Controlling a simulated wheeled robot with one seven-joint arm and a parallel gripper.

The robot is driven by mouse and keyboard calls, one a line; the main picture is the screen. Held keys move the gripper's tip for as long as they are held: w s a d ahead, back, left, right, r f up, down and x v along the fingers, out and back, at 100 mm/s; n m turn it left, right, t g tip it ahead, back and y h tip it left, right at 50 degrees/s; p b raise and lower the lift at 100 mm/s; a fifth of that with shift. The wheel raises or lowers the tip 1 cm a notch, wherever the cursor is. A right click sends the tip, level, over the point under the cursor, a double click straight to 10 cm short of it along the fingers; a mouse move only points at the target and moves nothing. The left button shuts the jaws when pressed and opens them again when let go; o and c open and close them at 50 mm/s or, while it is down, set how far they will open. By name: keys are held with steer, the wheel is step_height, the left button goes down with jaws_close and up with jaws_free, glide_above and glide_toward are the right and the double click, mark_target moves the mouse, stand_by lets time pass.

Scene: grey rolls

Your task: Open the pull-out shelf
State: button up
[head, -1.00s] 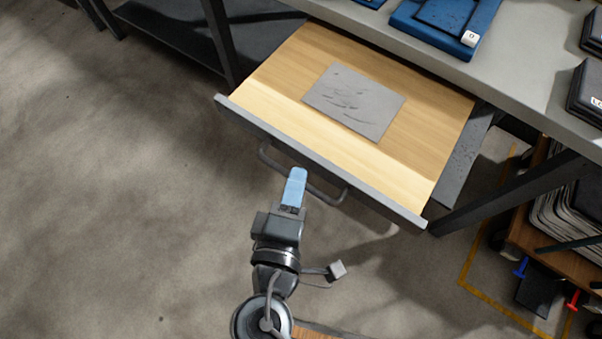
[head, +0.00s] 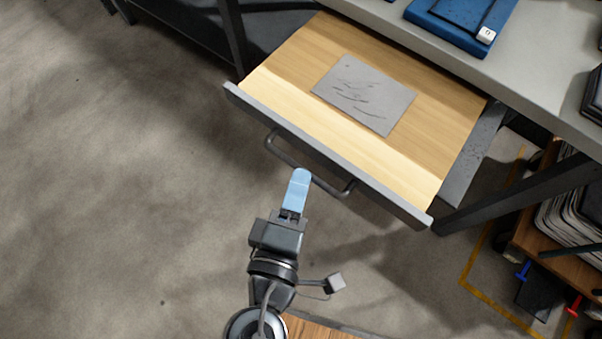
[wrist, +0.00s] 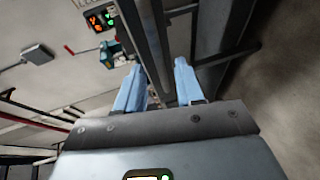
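The pull-out shelf (head: 275,75) is a light wooden drawer with a grey front, and it stands well out from under the workbench. A flat grey sheet (head: 364,95) lies on it. Its dark bar handle (head: 332,188) runs along the front. My gripper (head: 300,174), with light blue fingers, is at the middle of the handle, its tips just at the bar in the picture. In the wrist view my gripper (wrist: 158,88) has its two fingers apart, with dark bars seen beyond and between them. I cannot tell whether a finger touches the handle.
The grey workbench top (head: 540,85) carries a blue tray (head: 460,22). A dark bench leg (head: 510,195) stands right of the shelf, near a wooden rack (head: 555,225) with stacked items. The floor (head: 130,200) to the left is open.

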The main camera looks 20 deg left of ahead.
steer(key=s, duration=0.3)
steer(key=s+r, duration=0.1)
steer(key=shift+s+d, duration=0.1)
steer(key=shift+s, duration=0.3)
steer(key=shift+f, duration=0.1)
steer(key=s+d+f+m+g+y+p, duration=0.1)
steer(key=s+d+f+m+g, duration=0.15)
steer(key=d, duration=0.35)
steer(key=s+d+f+m+g+y+p, duration=0.1)
steer(key=s+d+m+g+p, duration=0.15)
steer(key=d, duration=0.35)
steer(key=s+d+r+m+t+h+p, duration=0.1)
steer(key=s+d+r+m+t, duration=0.1)
steer(key=d+r+m, duration=0.4)
steer(key=s+d+r+m+t+h+p, duration=0.1)
steer(key=s+d+r+m+t, duration=0.1)
steer(key=s+d+r+m, duration=0.3)
steer(key=d+r+m, duration=0.1)
steer(key=d+r, duration=0.3)
steer(key=r, duration=0.2)
steer(key=shift+s+d+r+m+h, duration=0.25)
steer(key=shift+s+r+m+h, duration=0.05)
steer(key=shift+r+m+h, duration=0.1)
steer(key=shift+a, duration=0.1)
